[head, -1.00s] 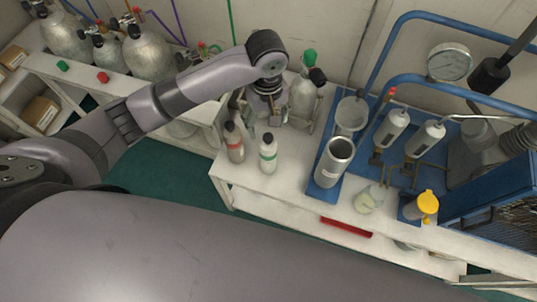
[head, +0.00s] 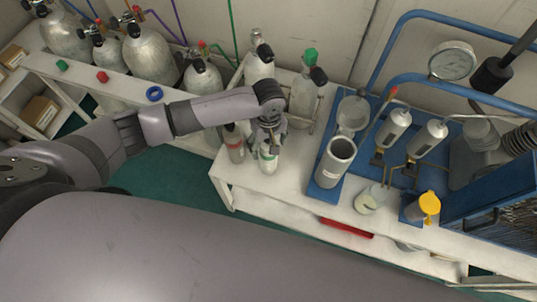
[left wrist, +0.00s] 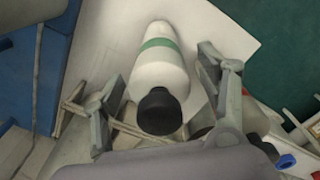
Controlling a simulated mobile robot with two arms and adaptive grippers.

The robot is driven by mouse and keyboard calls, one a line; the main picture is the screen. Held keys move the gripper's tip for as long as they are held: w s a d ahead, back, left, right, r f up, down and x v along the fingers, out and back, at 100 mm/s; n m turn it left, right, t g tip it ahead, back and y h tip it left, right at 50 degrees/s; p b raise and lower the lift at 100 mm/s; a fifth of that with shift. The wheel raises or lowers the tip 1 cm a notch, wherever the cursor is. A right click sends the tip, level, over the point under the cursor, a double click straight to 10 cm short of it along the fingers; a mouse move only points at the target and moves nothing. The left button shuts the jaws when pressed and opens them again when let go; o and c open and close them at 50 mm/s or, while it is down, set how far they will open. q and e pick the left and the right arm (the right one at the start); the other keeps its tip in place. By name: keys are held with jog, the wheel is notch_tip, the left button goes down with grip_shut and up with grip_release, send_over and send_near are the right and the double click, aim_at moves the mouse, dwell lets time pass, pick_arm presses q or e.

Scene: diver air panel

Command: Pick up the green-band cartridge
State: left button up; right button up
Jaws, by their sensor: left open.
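The green-band cartridge (head: 268,160) is a white bottle with a green band and dark cap. It stands near the left end of the white bench. In the left wrist view the cartridge (left wrist: 160,70) lies between the two fingers, its black cap toward the camera. My left gripper (head: 267,142) is over its top in the head view, and in the left wrist view the gripper (left wrist: 165,88) is open, with a gap to the cartridge on both sides. A similar bottle with a reddish band (head: 234,143) stands just left of it. My right gripper is not in view.
Grey gas cylinders (head: 304,98) stand behind the gripper by the wall. The bench front between cartridge and canister is clear.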

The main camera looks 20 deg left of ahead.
pick_arm(q)
jog(key=shift+c, duration=0.4)
grip_shut()
dwell(0.5)
jog(key=shift+r, duration=0.1)
